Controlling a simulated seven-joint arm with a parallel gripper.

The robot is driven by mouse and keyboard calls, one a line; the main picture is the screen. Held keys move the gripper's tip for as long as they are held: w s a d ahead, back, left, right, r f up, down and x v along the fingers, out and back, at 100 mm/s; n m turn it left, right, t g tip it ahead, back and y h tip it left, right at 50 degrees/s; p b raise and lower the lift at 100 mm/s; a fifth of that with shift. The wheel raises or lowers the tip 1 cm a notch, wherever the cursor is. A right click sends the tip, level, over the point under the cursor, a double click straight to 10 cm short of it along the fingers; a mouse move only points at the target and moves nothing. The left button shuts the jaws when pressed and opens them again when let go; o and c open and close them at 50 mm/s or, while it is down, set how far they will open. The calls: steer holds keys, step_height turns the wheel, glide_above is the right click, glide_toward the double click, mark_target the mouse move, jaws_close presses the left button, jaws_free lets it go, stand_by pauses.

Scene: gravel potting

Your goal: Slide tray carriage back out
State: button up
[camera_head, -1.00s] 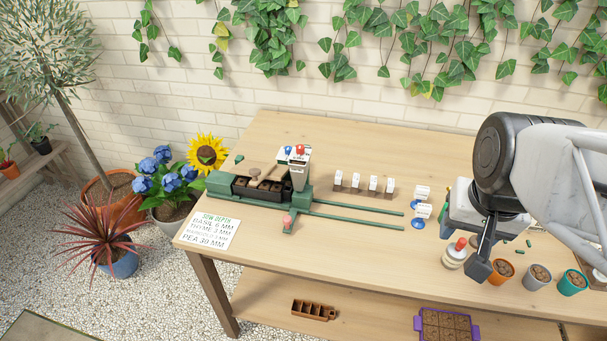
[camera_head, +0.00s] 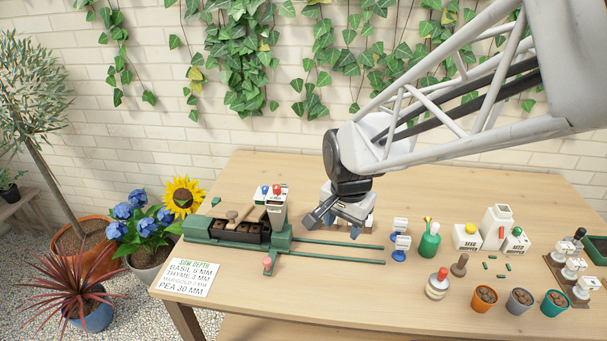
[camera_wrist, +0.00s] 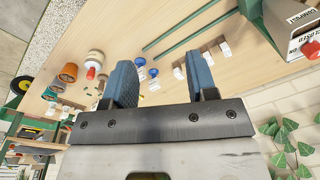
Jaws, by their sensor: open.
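The tray carriage (camera_head: 239,232) is a dark tray with brown soil cells. It sits at the left end of the green rails (camera_head: 335,252), inside the green press frame with a white head (camera_head: 271,198). A pink-red knob (camera_head: 267,262) stands on a green arm in front of the frame. My gripper (camera_head: 318,219) is above the table to the right of the frame, over the far side of the rails, touching nothing. In the wrist view its two blue-padded fingers (camera_wrist: 161,82) are apart and empty. The rails (camera_wrist: 180,36) also show there.
Small pots (camera_head: 484,298) line the front right. A sowing-depth card (camera_head: 187,277) lies at front left. Table between rails and front edge is clear.

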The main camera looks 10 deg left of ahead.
steer(key=w+a+f+m, duration=0.25)
steer(key=a+f, duration=0.35)
steer(key=a, duration=0.3)
steer(key=m+g, duration=0.1)
glide_above(267, 260)
step_height(267, 260, down, 6)
steer(key=shift+f, duration=0.1)
steer(key=shift+f, duration=3.8)
jaws_close()
